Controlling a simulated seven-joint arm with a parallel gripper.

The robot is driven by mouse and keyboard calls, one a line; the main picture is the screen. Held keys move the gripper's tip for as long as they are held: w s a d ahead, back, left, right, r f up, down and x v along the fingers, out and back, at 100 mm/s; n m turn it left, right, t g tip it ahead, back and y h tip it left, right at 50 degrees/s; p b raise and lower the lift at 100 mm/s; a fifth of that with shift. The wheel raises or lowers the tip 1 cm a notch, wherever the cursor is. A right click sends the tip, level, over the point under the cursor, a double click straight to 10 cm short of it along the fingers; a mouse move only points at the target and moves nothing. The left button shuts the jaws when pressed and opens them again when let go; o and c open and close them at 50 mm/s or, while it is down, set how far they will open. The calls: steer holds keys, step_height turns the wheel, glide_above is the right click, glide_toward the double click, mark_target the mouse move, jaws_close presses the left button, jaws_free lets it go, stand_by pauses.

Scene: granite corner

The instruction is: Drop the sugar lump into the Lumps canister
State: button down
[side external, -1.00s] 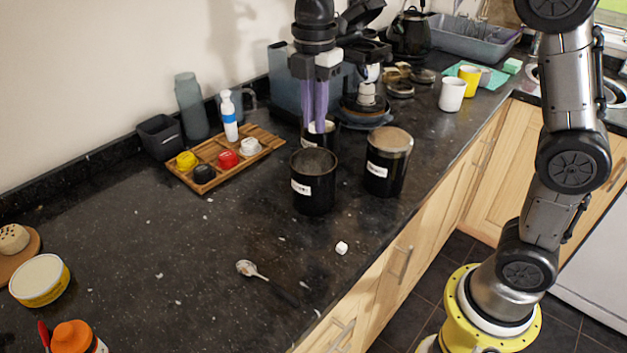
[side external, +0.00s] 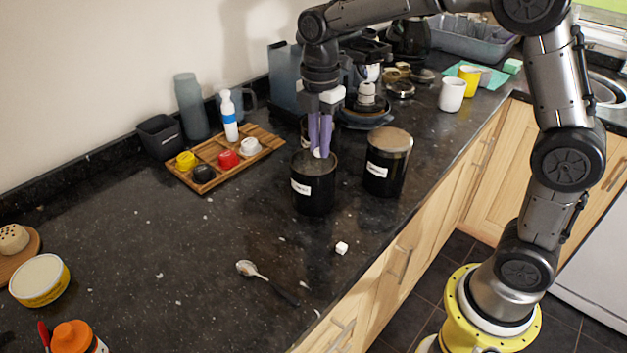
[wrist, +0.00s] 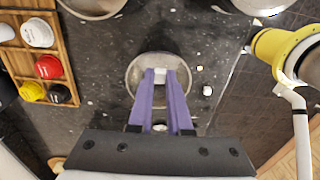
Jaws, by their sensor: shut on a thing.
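My gripper (side external: 321,152) has purple fingers and is shut on a white sugar lump (wrist: 158,76), which shows between the fingertips. The fingertips are at the mouth of a black open canister (side external: 314,198) with a white label too small to read. In the wrist view the open canister's round rim (wrist: 131,72) surrounds the fingertips. A second black canister (side external: 384,180), with a brown lid and a label, stands to its right. A third labelled canister stands behind, mostly hidden by the fingers and the front canister. Another white lump (side external: 342,248) lies on the counter in front; it also shows in the wrist view (wrist: 207,90).
A spoon (side external: 262,275) lies on the dark counter in front. A wooden tray (side external: 262,141) with coloured pots and a bottle stands at left. A coffee machine and mugs (side external: 452,94) stand at the back. The left middle of the counter is clear.

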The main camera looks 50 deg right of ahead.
steer(key=c, duration=0.8)
jaws_free()
steer(key=shift+o, duration=0.2)
steer(key=shift+r, duration=0.1)
step_height(320, 180, up, 14)
steer(key=shift+f, duration=0.2)
